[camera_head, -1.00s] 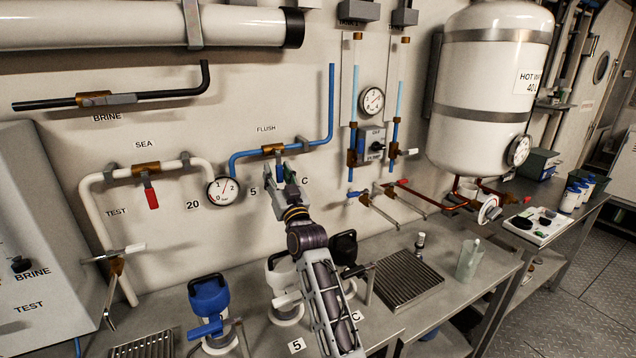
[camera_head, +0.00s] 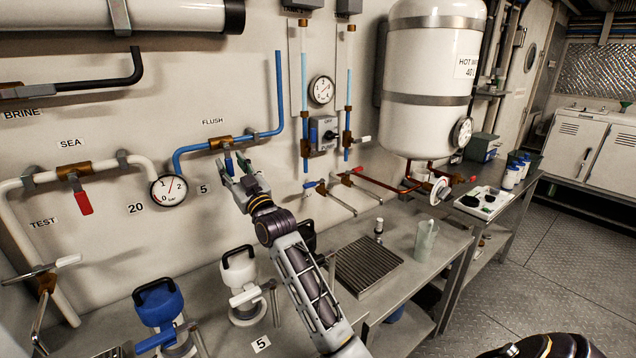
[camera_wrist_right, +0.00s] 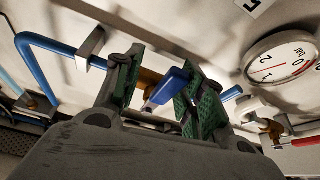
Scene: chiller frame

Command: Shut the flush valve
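The flush valve is a brass body (camera_head: 221,142) on the blue pipe under the FLUSH label. Its blue lever (camera_head: 229,164) hangs down, across the level pipe run. My right gripper (camera_head: 236,172) is at this lever, its fingers pointing up at the wall. In the right wrist view the blue lever (camera_wrist_right: 168,86) shows between the two green-padded fingers (camera_wrist_right: 160,92). The fingers are apart, with a gap visible beside the lever, so the gripper looks open around it. Contact with either pad cannot be made out. My left gripper is out of view.
A round gauge (camera_head: 169,190) is left of the valve. The sea valve's red lever (camera_head: 84,203) hangs further left. Below are a blue-topped canister (camera_head: 158,303) and a white canister (camera_head: 240,275) on the bench. A drain grate (camera_head: 368,264) lies to the right.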

